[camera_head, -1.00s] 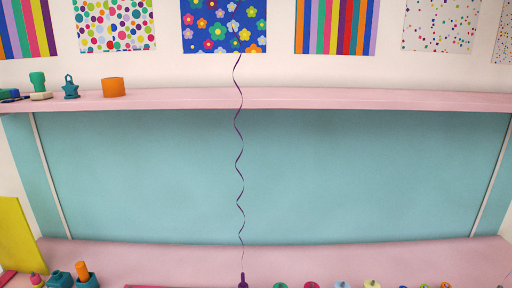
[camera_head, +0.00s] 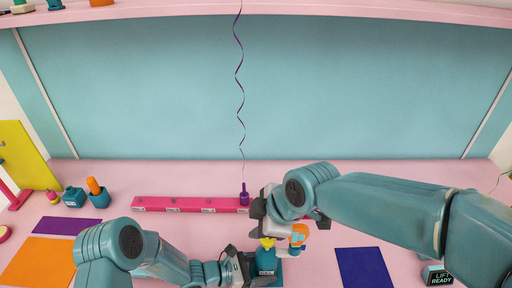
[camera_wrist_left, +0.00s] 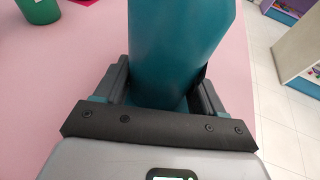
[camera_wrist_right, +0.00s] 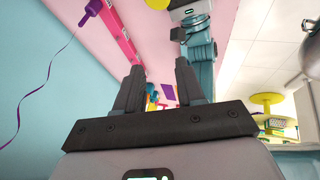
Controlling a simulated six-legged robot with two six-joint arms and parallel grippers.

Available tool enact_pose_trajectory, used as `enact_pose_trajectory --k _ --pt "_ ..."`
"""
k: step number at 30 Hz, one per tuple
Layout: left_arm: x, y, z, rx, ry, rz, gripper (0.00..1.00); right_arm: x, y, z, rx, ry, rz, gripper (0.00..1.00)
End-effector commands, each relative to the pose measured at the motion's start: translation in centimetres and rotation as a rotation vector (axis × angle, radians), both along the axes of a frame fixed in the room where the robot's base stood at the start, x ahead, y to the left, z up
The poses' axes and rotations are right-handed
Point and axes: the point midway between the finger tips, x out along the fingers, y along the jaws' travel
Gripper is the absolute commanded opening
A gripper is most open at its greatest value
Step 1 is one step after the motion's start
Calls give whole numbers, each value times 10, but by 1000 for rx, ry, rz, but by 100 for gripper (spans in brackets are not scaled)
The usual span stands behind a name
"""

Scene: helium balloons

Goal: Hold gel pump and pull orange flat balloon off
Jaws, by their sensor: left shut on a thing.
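The teal gel pump (camera_head: 265,267) with a yellow collar stands at the front centre in the head view. My left gripper (camera_head: 238,268) is shut on its teal body, which fills the gap between the fingers in the left wrist view (camera_wrist_left: 180,50). The orange flat balloon (camera_head: 299,234) shows on the pump's right side, at the nozzle; its exact fit is partly hidden. My right gripper (camera_head: 268,212) is just above and behind the pump, partly covered by its own arm. Its fingers are apart and empty in the right wrist view (camera_wrist_right: 160,85).
Purple (camera_head: 66,226), orange (camera_head: 38,262) and blue (camera_head: 364,268) mats lie at the sides.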

Motion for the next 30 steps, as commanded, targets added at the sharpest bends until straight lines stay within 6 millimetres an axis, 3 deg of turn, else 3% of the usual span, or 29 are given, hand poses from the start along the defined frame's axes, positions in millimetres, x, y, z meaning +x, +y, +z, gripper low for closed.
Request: enact_pose_trajectory --k 1,6,12,17,30 --pt "0 0 0 -1 0 -1 33 13 -21 2 -27 42 -8 38" --pt "0 0 0 -1 -1 0 33 29 -82 5 -86 206 4 38" --pt "0 0 0 -1 -1 1 33 30 -117 10 -96 310 26 38" --pt "0 0 0 -1 -1 1 33 29 -119 2 -96 328 32 38" --pt "0 0 0 -1 -1 1 33 28 -101 -55 -98 328 32 38"
